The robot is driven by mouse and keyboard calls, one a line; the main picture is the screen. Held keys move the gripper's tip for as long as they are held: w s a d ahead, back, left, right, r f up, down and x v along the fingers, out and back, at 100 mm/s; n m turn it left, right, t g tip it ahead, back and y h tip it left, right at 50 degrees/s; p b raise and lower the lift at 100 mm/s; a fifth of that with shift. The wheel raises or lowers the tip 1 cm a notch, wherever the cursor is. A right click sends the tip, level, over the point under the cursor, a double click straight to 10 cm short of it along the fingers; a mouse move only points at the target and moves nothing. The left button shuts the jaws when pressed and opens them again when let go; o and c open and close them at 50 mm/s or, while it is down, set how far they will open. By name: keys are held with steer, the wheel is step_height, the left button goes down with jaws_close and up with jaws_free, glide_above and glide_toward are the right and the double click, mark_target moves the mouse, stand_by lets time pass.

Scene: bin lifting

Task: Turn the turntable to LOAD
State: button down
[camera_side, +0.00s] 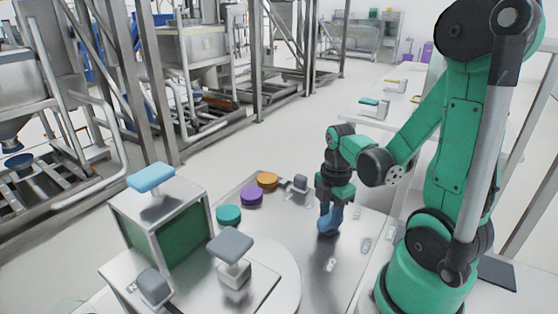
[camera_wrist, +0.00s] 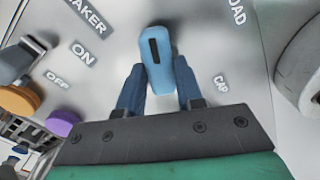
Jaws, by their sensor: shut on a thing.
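A light blue knob (camera_side: 328,222) with a black mark on its top stands on the metal panel. My gripper (camera_side: 336,200) reaches down over it and is shut on it. In the wrist view the knob (camera_wrist: 157,82) sits between my two dark blue fingers (camera_wrist: 160,68), one on each side. Its mark points up the picture, between the label ON at the left and a partly cut-off label ending in OAD (camera_wrist: 237,12) at the upper right. A label CAP (camera_wrist: 221,84) is to its right. The round turntable (camera_side: 285,285) lies at the lower left, partly under a metal box.
A grey lever (camera_side: 300,184) and orange (camera_side: 267,180), purple (camera_side: 251,195) and teal (camera_side: 228,215) buttons line the panel's far side. A metal box with a blue handle (camera_side: 152,178) and a grey-handled block (camera_side: 230,247) stand at the left.

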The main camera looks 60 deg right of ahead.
mark_target(330, 216)
steer(key=shift+m, duration=0.3)
steer(key=m, duration=0.5)
steer(key=shift+m, duration=0.3)
steer(key=m, duration=0.6)
steer(key=shift+m, duration=0.4)
steer(key=c, duration=0.6)
jaws_free()
steer(key=shift+o, duration=0.2)
steer(key=shift+r, duration=0.15)
steer(key=shift+r, duration=2.7)
